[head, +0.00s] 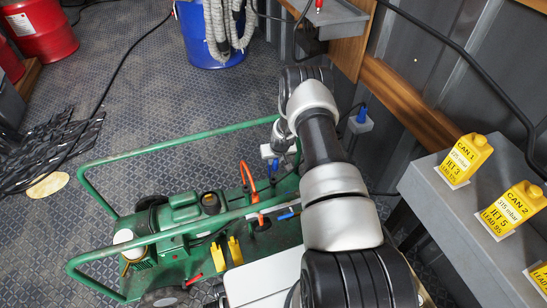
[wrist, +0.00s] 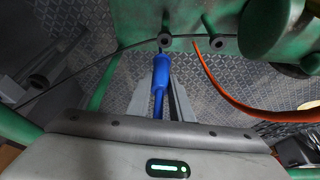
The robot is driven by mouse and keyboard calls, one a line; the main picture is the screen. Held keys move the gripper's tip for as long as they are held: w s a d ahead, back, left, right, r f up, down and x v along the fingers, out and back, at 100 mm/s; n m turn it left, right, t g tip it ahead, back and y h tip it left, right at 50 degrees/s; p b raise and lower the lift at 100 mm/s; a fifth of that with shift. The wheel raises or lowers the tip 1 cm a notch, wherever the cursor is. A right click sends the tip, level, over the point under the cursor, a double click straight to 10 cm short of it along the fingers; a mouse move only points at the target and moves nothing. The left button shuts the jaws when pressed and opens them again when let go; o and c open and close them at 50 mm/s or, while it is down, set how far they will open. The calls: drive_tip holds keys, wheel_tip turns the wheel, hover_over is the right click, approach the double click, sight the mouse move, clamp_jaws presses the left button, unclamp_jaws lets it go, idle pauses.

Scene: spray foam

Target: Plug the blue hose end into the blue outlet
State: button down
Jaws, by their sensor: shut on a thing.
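The blue hose end (wrist: 161,75) is a blue tapered piece between my gripper's two grey fingers in the wrist view. My gripper (wrist: 161,100) is shut on it. The far end of the blue piece lies just below a small round dark fitting (wrist: 165,42) on a green part; I cannot tell whether they touch. In the head view my gripper (head: 272,148) is over the green wheeled machine (head: 180,240), partly hidden by my arm. A blue piece (head: 287,215) shows low on the machine, beside an orange one. I cannot make out which part is the blue outlet.
An orange hose (wrist: 235,102) curves right of my gripper, and a thin black cable crosses behind it. Green frame rails (head: 180,148) surround the machine. A grey table with yellow cans (head: 467,155) stands right. A blue bucket (head: 210,40) stands behind. A blue plug (head: 361,115) is by the wall.

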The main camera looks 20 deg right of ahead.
drive_tip(key=s+r+n+g+y+p, duration=0.1)
drive_tip(key=s+r+n+y, duration=0.1)
drive_tip(key=s+r+n, duration=0.3)
drive_tip(key=s+r+n+g+y+p, duration=0.2)
drive_tip(key=s+r+n+y, duration=0.1)
drive_tip(key=s+n, duration=0.7)
drive_tip(key=shift+s+r+n+g, duration=0.3)
drive_tip(key=shift+r+n, duration=0.6)
drive_tip(key=shift+n, duration=0.2)
drive_tip(key=shift+f, duration=0.2)
drive_tip(key=shift+f+b, duration=1.4)
drive_tip(key=shift+f, duration=1.35)
drive_tip(key=shift+w+b, duration=0.1)
drive_tip(key=shift+b, duration=0.65)
drive_tip(key=shift+f+b, duration=0.55)
drive_tip(key=shift+f, duration=0.05)
drive_tip(key=c, duration=1.5)
unclamp_jaws()
